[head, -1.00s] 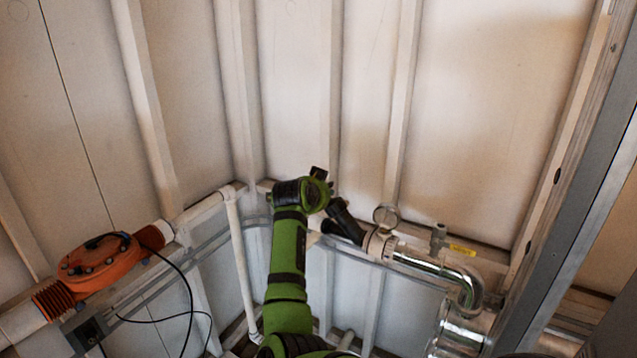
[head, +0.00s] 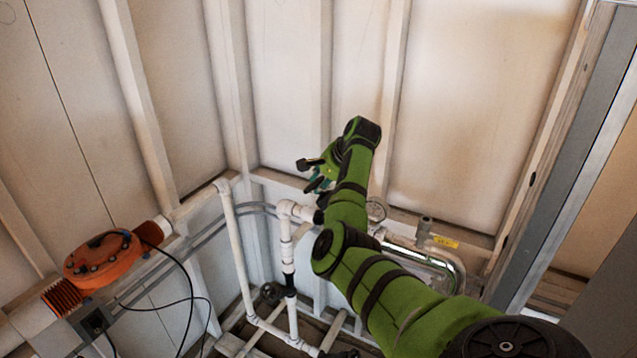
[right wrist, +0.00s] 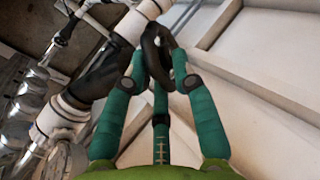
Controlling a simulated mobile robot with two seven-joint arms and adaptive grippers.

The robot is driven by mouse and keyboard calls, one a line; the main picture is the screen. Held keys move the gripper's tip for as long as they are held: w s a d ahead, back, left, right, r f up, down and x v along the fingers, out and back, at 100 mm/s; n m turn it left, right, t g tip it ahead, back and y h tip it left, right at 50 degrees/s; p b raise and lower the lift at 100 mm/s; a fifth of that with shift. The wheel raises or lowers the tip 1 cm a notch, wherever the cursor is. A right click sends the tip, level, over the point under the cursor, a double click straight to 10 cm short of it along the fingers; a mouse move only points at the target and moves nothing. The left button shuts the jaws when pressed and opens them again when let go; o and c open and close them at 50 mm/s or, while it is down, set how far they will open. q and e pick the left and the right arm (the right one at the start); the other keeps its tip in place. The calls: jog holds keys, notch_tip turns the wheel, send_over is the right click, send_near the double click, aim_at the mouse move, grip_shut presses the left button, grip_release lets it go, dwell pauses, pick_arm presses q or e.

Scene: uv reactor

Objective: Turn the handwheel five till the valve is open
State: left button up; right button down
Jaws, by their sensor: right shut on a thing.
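My right gripper (head: 315,177) is at the pipework by the wall corner, its arm reaching in from the lower right. In the right wrist view its three teal fingers (right wrist: 156,62) close with dark tips around a black rounded part, which appears to be a handwheel (right wrist: 153,46). No number is readable, and I cannot tell how far the valve is open. My left gripper is not in view.
White pipes (head: 234,240) run down in the corner, with a small black handwheel (head: 270,293) low among them. An orange device (head: 103,258) with loose black cables is at left. A chrome pipe (head: 425,262) and a round gauge (head: 377,208) are behind my arm.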

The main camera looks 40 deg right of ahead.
jog(key=shift+s+d+f+n+y, duration=0.1)
jog(key=shift+d+n+y, duration=0.25)
jog(key=shift+y, duration=0.25)
jog(key=shift+f+n+g+y, duration=0.15)
jog(key=shift+n+g+y, duration=0.15)
jog(key=shift+y, duration=0.2)
jog(key=c, duration=1.2)
grip_release()
jog(key=shift+o, duration=0.2)
jog(key=shift+d, duration=0.2)
jog(key=v, duration=1.2)
